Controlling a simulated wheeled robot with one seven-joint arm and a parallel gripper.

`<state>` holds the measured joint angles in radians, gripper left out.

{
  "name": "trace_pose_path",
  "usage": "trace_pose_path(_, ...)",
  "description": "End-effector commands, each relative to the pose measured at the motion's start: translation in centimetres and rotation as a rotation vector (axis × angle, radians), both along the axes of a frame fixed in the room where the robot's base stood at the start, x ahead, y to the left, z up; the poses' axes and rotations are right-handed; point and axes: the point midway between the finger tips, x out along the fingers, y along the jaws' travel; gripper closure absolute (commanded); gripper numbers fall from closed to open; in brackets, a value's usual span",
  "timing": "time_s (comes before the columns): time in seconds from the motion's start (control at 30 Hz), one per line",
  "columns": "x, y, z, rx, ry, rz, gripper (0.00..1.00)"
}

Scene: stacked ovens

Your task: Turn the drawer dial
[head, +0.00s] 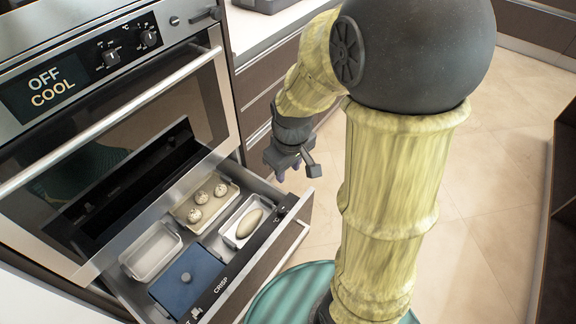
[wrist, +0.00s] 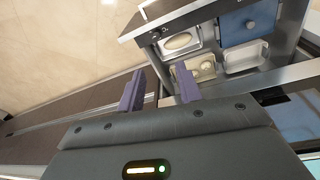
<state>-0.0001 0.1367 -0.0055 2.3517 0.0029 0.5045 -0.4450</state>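The drawer (head: 240,262) under the oven is pulled out. Its dark top strip reads "CRISP" near the front. A small dark dial (head: 283,211) appears to sit at the strip's far right end, though it is too small to read its setting. In the wrist view, a dark knob-like part (wrist: 155,34) shows at the drawer's near corner. My gripper (head: 289,168) hangs beyond the drawer's right end, apart from it. In the wrist view, its two purple fingers (wrist: 159,88) stand apart with nothing between them.
The drawer holds a tray of round buns (head: 201,200), a dish with a loaf (head: 249,222), an empty white dish (head: 152,251) and a blue lidded box (head: 187,279). Tiled floor (head: 490,170) is clear at right.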

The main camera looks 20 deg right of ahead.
Motion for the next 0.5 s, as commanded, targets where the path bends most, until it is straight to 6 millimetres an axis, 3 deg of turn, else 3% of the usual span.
trace_pose_path(0.17, -1.0, 0.0, 0.0, 0.011, -0.013, -0.07, 0.65)
trace_pose_path(0.5, -5.2, 0.2, -0.3, 0.081, -0.08, -0.42, 0.65)
